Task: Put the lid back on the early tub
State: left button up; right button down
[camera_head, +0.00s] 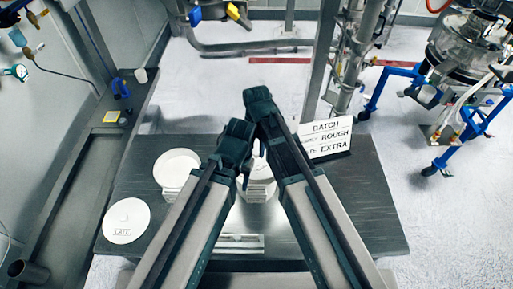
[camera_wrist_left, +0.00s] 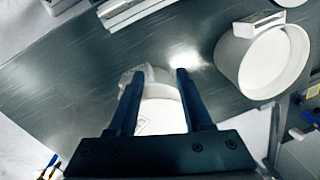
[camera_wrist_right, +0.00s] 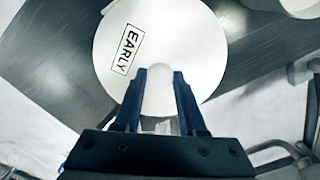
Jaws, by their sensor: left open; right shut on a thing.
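The white round lid marked EARLY (camera_wrist_right: 150,40) fills the upper middle of the right wrist view. My right gripper (camera_wrist_right: 160,80) is shut on this lid at its near side, and it shows in the head view (camera_head: 260,108). In the head view, a white tub (camera_head: 259,190) stands on the table, partly hidden behind my arms. My left gripper (camera_wrist_left: 156,76) is open, its fingers on either side of a white rounded thing (camera_wrist_left: 160,105), apparently this tub; contact cannot be told. It also shows in the head view (camera_head: 238,150). The gap between lid and tub is hidden.
Another white tub (camera_head: 176,168) stands on the dark table (camera_head: 365,200) at left. A lid marked LATE (camera_head: 127,221) lies at the table's left edge. A sign (camera_head: 327,138) stands behind right. A pale, flat thing (camera_head: 240,242) lies at the front. The table's right side is clear.

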aim_at(257, 157)
jog(key=shift+f+b, duration=1.9)
jog(key=shift+f, duration=0.4)
jog(key=shift+f, duration=0.15)
dwell(0.4)
grip_release()
dwell(0.3)
jog(key=shift+r+p, duration=3.4)
jog(key=shift+r, duration=0.2)
